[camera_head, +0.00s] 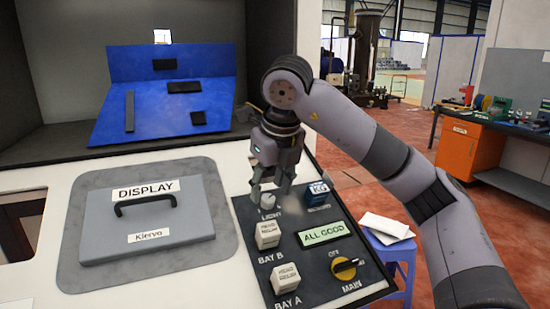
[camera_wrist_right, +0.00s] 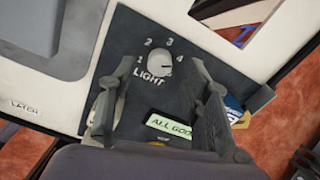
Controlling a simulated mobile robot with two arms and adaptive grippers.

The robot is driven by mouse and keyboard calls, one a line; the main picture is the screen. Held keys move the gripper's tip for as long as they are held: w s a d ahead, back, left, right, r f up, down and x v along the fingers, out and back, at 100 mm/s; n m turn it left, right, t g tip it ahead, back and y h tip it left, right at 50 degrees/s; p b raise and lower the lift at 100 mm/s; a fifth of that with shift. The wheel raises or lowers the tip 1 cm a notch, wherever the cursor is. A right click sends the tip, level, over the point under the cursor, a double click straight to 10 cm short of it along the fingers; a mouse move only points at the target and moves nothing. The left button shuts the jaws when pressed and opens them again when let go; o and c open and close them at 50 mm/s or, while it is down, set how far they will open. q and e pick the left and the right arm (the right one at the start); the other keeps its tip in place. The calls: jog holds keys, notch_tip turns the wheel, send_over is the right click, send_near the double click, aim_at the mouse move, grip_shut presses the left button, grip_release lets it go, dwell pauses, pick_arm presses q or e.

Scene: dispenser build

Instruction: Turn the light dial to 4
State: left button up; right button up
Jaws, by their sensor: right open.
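The light dial (camera_head: 268,199) is a small pale round knob on the dark control panel, under my right gripper. In the right wrist view the dial (camera_wrist_right: 159,66) sits above the word LIGHT, with the numbers 1, 2, 3 and 4 around it. I cannot tell for sure which number its pointer faces. My right gripper (camera_head: 270,186) is open and points down over the dial. In the wrist view its fingers (camera_wrist_right: 150,80) stand apart on either side of the dial; I cannot tell whether they touch it. My left gripper is not in view.
The panel also holds a blue knob (camera_head: 317,193), the BAY B (camera_head: 268,235) and BAY A (camera_head: 285,278) blocks, a green ALL GOOD screen (camera_head: 321,235) and a yellow-black MAIN switch (camera_head: 346,268). A grey DISPLAY lid (camera_head: 148,221) with a black handle lies to the left.

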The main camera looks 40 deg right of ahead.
jog(key=v, duration=0.9)
jog(key=shift+s+r, duration=0.1)
dwell(0.4)
